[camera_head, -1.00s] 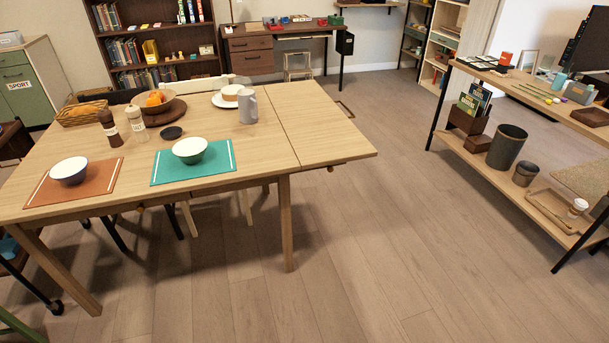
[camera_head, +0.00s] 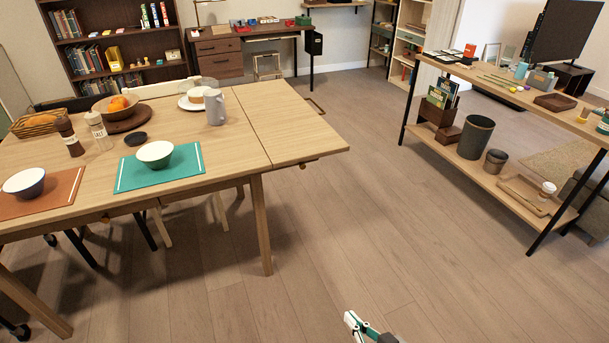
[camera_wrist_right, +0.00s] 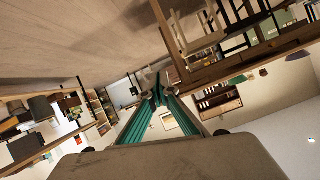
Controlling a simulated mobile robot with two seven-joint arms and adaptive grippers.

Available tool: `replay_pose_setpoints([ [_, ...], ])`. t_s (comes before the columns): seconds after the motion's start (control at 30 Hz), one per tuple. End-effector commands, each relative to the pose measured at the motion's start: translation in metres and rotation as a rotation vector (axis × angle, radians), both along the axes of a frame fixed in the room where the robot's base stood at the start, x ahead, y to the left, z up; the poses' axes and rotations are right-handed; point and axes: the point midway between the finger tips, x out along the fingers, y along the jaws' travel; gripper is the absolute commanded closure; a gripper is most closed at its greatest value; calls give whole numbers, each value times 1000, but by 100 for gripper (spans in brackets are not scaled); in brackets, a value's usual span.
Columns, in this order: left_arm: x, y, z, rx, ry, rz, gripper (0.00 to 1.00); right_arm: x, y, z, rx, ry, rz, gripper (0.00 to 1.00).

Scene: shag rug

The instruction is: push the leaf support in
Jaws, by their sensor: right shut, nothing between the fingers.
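The wooden table's drop leaf (camera_head: 292,122) is raised and level with the main top (camera_head: 230,130). A thin brown loop-shaped part (camera_head: 317,105) sticks out past the leaf's far right edge; it may belong to the leaf support. A small dark piece (camera_head: 309,164) shows under the leaf's near edge. Most of the underside is hidden. My right gripper (camera_head: 351,322) is low at the bottom of the head view, over the floor and well apart from the table. Its teal fingers (camera_wrist_right: 158,92) are shut and empty in the right wrist view. My left gripper is not in view.
A shelf table (camera_head: 500,85) with several items stands at the right. The floor (camera_head: 370,190) between is clear.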

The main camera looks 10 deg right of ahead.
Motion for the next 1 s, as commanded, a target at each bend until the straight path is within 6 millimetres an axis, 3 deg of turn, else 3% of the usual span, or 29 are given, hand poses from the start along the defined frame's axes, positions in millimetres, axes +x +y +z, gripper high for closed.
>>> replay_pose_setpoints([
  [0.03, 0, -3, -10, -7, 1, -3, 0, 23, 4, -11, 69, -6, -15, 100],
  [0.1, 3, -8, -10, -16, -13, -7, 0, 53, 11, -10, 184, -14, -39, 100],
  [0.47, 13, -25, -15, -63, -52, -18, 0, 196, 25, -4, 744, 13, -127, 100],
  [0.77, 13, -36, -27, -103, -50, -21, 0, 304, 12, 1, 1183, 104, -184, 100],
  [1.0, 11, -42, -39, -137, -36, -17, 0, 384, -14, 9, 1517, 195, -226, 100],
])
